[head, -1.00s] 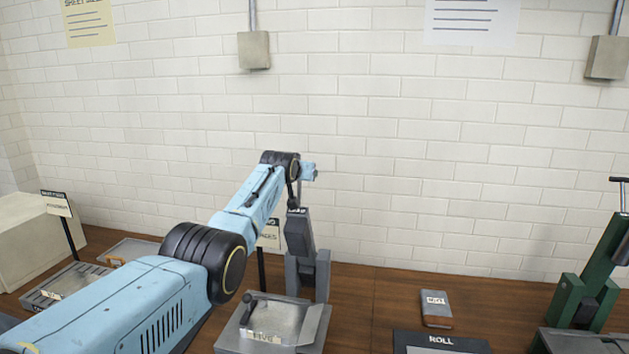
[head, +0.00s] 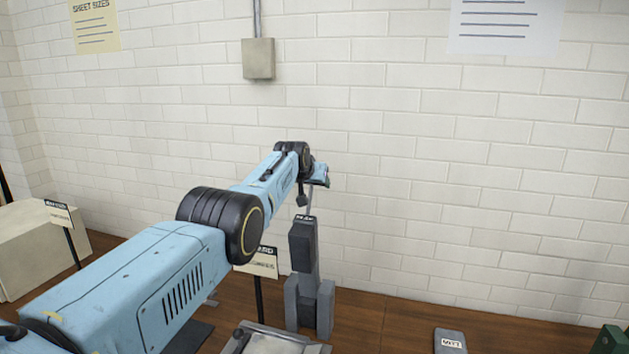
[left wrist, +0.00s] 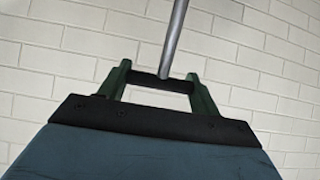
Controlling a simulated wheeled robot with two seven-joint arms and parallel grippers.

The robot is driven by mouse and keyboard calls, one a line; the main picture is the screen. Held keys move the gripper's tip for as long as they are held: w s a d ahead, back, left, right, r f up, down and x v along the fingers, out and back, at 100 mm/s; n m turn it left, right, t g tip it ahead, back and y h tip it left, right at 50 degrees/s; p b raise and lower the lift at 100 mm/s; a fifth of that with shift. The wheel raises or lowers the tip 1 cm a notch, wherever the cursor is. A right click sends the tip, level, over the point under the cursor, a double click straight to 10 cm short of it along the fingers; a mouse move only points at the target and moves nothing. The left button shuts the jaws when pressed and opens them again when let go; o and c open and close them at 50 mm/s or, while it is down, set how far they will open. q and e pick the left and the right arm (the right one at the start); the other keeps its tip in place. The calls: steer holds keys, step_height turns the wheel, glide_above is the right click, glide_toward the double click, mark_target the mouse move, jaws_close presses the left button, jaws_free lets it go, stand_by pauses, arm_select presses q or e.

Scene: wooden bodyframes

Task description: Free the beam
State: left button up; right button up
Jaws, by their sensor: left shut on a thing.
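A grey stand (head: 306,306) on the bench carries a dark upright block (head: 302,246). A thin metal rod (head: 308,208) rises from the block's top toward my left gripper (head: 318,176). In the left wrist view, the green fingers of my left gripper (left wrist: 160,84) are shut on a black crossbar handle (left wrist: 150,82) at the end of the metal rod (left wrist: 175,40). I cannot tell which part is the beam.
A grey tray (head: 262,342) lies in front of the stand. A sign (head: 260,262) stands to its left, and a pale box (head: 38,246) sits at the far left. A grey block (head: 450,341) lies to the right. The bench between is clear.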

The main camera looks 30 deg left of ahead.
arm_select(q)
steer(key=shift+f, duration=0.15)
steer(key=o, duration=1.1)
steer(key=shift+c, duration=0.2)
steer(key=o, duration=0.3)
steer(key=shift+w, duration=0.15)
steer(key=shift+o, duration=0.2)
steer(key=shift+r, duration=0.2)
steer(key=shift+s+r, duration=0.25)
steer(key=shift+s, duration=0.15)
steer(key=shift+v, duration=0.75)
steer(key=b+v, duration=0.2)
steer(key=v, duration=0.8)
steer(key=shift+s+d+r, duration=0.15)
steer(key=shift+s, duration=0.2)
